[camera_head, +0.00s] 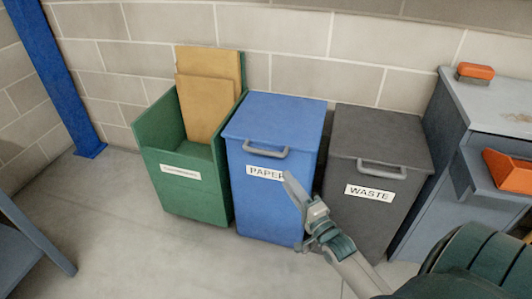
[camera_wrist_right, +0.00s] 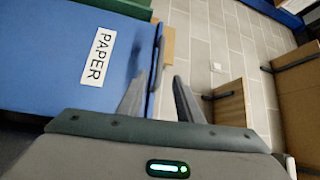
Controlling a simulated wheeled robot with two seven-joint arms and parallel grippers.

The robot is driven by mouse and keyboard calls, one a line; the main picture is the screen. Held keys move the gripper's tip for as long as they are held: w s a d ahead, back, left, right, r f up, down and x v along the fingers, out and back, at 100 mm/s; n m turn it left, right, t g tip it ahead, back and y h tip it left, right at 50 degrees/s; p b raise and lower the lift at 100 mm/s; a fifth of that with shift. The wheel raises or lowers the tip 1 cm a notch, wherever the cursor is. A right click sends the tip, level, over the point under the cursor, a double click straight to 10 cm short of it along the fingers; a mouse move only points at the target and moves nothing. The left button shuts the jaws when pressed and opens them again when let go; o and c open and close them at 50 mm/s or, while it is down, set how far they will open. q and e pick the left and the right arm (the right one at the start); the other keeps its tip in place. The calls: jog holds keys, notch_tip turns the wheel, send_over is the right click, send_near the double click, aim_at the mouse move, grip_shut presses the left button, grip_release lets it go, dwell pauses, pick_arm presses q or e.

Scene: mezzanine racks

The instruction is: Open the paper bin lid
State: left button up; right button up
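The blue paper bin (camera_head: 262,200) stands against the wall with its lid (camera_head: 275,115) closed. A grey bar handle (camera_head: 268,153) is at the lid's front edge, above the PAPER label (camera_head: 262,173). My right gripper (camera_head: 288,178) is in front of the bin, just below and right of the handle, and covers the label's end. In the wrist view, its fingers (camera_wrist_right: 160,82) are apart and empty, with the handle (camera_wrist_right: 157,52) ahead of the gap between them. The PAPER label (camera_wrist_right: 97,57) also shows there. My left gripper is not in view.
A green bin (camera_head: 185,205) holding upright cardboard (camera_head: 207,100) stands to the left. A dark grey waste bin (camera_head: 375,140) stands close on the right, beside a grey bench (camera_head: 500,105) with orange items. Floor in front and left is clear.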

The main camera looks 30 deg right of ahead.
aim_at(266, 152)
jog(key=w, duration=0.5)
jog(key=w+r, duration=0.1)
jog(key=w, duration=0.3)
jog(key=w+d+r+b, duration=0.1)
jog(key=w, duration=0.4)
jog(key=shift+w, duration=0.3)
grip_shut()
